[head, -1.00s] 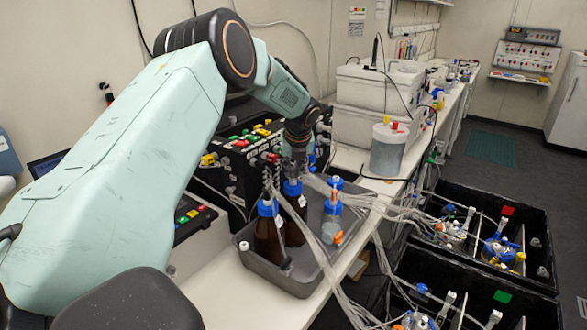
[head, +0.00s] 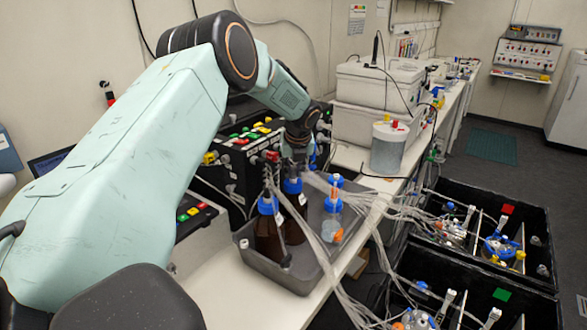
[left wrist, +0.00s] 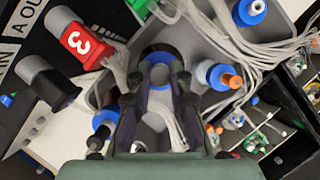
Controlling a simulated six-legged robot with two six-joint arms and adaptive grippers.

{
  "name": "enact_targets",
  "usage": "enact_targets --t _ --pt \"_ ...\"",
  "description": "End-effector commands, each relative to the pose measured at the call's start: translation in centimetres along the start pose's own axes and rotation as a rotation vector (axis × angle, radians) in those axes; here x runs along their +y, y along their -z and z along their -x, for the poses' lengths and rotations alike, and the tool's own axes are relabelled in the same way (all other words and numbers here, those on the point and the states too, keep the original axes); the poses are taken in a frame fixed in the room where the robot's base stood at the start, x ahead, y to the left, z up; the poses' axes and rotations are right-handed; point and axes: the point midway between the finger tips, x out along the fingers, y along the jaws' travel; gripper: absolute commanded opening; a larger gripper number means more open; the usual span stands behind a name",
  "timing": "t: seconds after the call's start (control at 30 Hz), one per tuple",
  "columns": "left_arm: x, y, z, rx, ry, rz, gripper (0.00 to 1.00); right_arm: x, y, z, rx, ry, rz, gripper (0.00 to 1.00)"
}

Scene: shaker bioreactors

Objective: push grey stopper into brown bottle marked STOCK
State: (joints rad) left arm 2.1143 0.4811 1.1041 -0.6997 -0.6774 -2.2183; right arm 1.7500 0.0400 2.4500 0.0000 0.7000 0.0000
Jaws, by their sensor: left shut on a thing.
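Two brown bottles with blue collars stand in a grey tray (head: 304,276) in the head view. My left gripper (head: 294,166) is right over the rear brown bottle (head: 293,228), pointing down; the front brown bottle (head: 266,240) stands beside it. No STOCK marking can be read. In the left wrist view, my left gripper (left wrist: 160,88) is shut on a small grey piece, apparently the grey stopper (left wrist: 159,74), in line with a blue collar (left wrist: 160,58). The fingers hide most of the stopper, so I cannot tell how deep it sits. My right gripper is out of view.
A clear bottle with a blue cap (head: 331,222) stands at the tray's right. Clear tubes (head: 370,205) run from the tray to black crates (head: 480,240) on the right. A black panel with coloured buttons (head: 228,170) is close behind my left gripper.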

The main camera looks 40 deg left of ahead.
Motion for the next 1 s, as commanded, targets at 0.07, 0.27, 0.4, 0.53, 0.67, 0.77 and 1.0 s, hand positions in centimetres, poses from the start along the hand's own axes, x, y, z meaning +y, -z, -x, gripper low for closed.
enact_targets --t 0.07,0.27,0.4,0.53,0.67,0.77,1.0 --pt "0.0 0.1 0.0 0.002 -0.001 0.0 0.24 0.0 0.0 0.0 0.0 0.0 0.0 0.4" --pt "0.0 0.1 0.0 0.002 -0.001 0.0 0.41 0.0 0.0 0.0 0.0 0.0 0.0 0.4" --pt "0.0 0.1 0.0 0.002 -0.001 0.0 0.45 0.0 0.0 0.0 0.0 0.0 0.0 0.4" --pt "0.0 0.1 0.0 0.001 -0.001 0.0 0.45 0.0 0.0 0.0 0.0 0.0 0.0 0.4" --pt "0.0 0.0 0.3 0.001 0.0 0.0 0.45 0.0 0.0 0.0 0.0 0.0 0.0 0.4" --pt "0.0 0.0 1.2 0.001 0.0 -0.001 0.45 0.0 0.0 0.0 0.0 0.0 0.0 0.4" --pt "-0.1 0.0 5.7 -0.001 0.003 0.0 0.45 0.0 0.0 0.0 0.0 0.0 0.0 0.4"
